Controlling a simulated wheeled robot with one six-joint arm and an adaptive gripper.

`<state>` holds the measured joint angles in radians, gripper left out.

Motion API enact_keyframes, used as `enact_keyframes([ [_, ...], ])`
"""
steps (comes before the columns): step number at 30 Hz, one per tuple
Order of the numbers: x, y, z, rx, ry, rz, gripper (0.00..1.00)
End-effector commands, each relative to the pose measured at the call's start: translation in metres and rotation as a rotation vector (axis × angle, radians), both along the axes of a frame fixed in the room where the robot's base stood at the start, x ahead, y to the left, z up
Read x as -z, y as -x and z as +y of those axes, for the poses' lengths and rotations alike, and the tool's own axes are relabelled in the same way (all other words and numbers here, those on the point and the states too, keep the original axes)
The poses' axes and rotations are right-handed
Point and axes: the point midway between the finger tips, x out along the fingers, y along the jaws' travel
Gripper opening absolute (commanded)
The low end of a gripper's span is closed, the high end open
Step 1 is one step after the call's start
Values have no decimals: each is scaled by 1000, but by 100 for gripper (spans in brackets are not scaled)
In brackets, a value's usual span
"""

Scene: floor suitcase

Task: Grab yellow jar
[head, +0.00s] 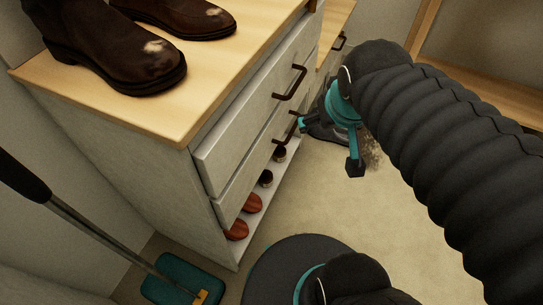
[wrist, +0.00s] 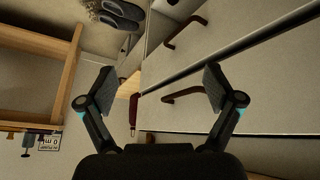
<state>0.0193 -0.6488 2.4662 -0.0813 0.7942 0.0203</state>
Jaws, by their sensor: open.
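I see no yellow jar in either view. My gripper (head: 334,138) is in front of the drawer cabinet in the head view, close to its drawer handles. In the wrist view my gripper (wrist: 160,88) has its two fingers spread wide with nothing held between them. The cabinet's drawer fronts (wrist: 230,60) with dark handles lie beyond the fingers.
The pale cabinet (head: 165,190) has a wooden top bearing brown boots (head: 110,55). Grey shoes (wrist: 120,14) and a wooden frame (wrist: 65,75) show in the wrist view.

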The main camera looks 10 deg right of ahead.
Motion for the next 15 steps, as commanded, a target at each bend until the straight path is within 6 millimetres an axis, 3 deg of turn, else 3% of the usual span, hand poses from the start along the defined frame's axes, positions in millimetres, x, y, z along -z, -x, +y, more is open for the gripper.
enact_keyframes([
  [8,14,-90,-42,-16,143,-70,91],
  [15,38,-163,-75,-76,243,-130,91],
])
